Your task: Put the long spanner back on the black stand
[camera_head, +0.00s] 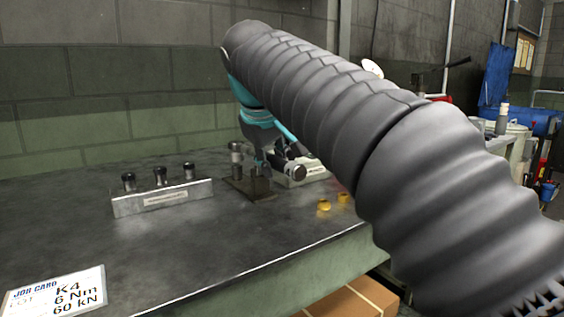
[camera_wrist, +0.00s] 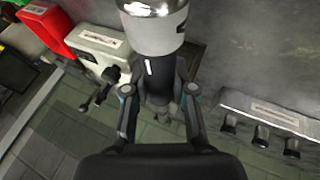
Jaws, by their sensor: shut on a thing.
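My gripper (camera_wrist: 160,118) is shut on the long spanner, a dark upright tool with a broad silver head (camera_wrist: 155,28). In the head view the spanner (camera_head: 236,152) appears above the left part of the black stand (camera_head: 238,187), left of my gripper's teal and black parts. The stand is a small dark brown-black plate with short upright parts. A bare part of it (camera_wrist: 192,52) shows beside the spanner in the wrist view. My gripper hides part of the shaft. I cannot tell whether the spanner's lower end touches the stand.
A silver rack (camera_head: 163,198) with three dark-headed pieces stands left of the stand. A white box (camera_head: 312,172) is close on the right. Two brass pieces (camera_head: 323,205) lie near the table's front edge. A job card (camera_head: 52,292) is front left. The table's middle is clear.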

